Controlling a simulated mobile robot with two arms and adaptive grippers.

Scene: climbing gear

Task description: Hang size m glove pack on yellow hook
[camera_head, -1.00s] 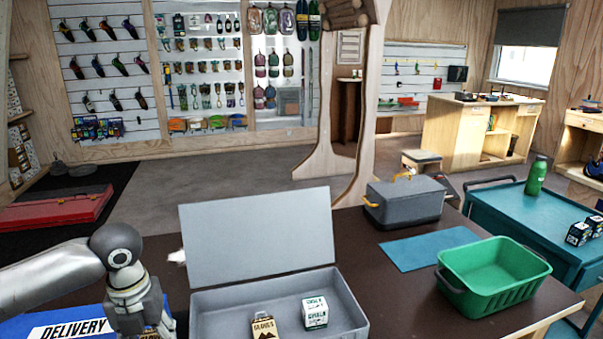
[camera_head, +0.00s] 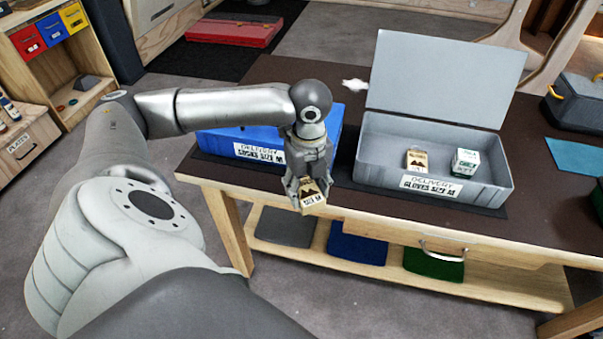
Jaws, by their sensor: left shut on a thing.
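A small tan and white glove pack (camera_head: 313,199) with a dark mountain mark is in the fingers of my left gripper (camera_head: 304,190). The gripper points down and is shut on the pack, in front of the blue delivery box and near the table's front edge. The print on the pack is too small to read a size for sure. A similar tan pack (camera_head: 417,160) lies in the open grey delivery box (camera_head: 455,130), beside a white and green chalk box (camera_head: 466,162). No yellow hook is in view now. My right gripper is not in view.
The blue delivery box (camera_head: 262,152) stands behind my left gripper on the brown table (camera_head: 265,72). Folded grey, blue and green items lie on the shelf below. A grey case (camera_head: 580,105) stands at the right. Floor at the lower left is clear beyond my arm.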

